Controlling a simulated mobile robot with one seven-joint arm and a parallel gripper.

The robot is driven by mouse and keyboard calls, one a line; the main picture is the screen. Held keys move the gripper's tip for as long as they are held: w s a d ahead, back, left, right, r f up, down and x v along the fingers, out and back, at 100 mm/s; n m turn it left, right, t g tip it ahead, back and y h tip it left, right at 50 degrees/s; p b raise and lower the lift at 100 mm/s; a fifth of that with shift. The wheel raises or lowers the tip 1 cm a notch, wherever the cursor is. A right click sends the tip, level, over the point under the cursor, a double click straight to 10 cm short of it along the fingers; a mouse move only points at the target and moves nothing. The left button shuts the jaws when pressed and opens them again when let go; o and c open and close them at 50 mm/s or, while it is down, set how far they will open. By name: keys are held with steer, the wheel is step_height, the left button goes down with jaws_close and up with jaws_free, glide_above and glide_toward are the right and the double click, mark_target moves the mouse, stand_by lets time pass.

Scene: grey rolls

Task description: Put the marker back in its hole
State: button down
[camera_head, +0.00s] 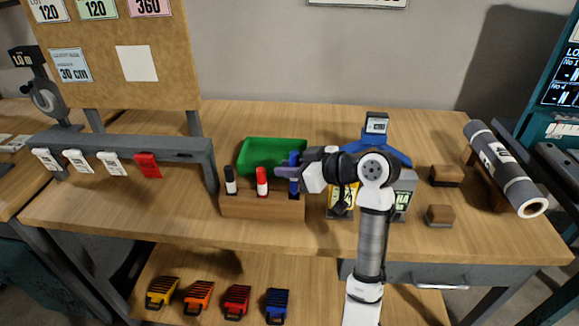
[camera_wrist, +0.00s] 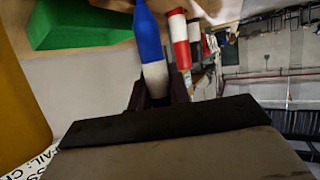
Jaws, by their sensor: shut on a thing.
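A blue marker (camera_head: 294,187) is upright between the fingers of my gripper (camera_head: 288,172), at the right end of the wooden marker block (camera_head: 262,207). In the wrist view the marker (camera_wrist: 149,40) shows a blue part and a whitish part, with my gripper (camera_wrist: 158,92) shut around the whitish part. Its lower end is at or just above the block's top; I cannot tell whether it is in a hole. A black-and-white marker (camera_head: 230,181) and a red-and-white marker (camera_head: 262,181) stand in the block to its left.
A green tray (camera_head: 272,153) lies behind the block. A grey-and-blue device (camera_head: 403,182) stands close on the right, behind my arm. Two wooden blocks (camera_head: 445,176) and a large grey roll (camera_head: 504,168) are farther right. A grey rail with tags (camera_head: 185,147) is left.

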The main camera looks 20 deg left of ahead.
steer(key=shift+f+b, duration=0.35)
steer(key=shift+f, duration=0.2)
steer(key=shift+r, duration=0.2)
steer(key=shift+r+p, duration=0.9)
steer(key=shift+r, duration=0.1)
steer(key=shift+f+b, duration=0.8)
steer(key=shift+f, duration=0.4)
stand_by(0.7)
steer(key=c, duration=1.2)
jaws_free()
steer(key=shift+c, duration=0.2)
steer(key=b+v, duration=0.1)
steer(key=v, duration=1.3)
steer(key=shift+b, duration=0.4)
steer(key=shift+a, duration=0.1)
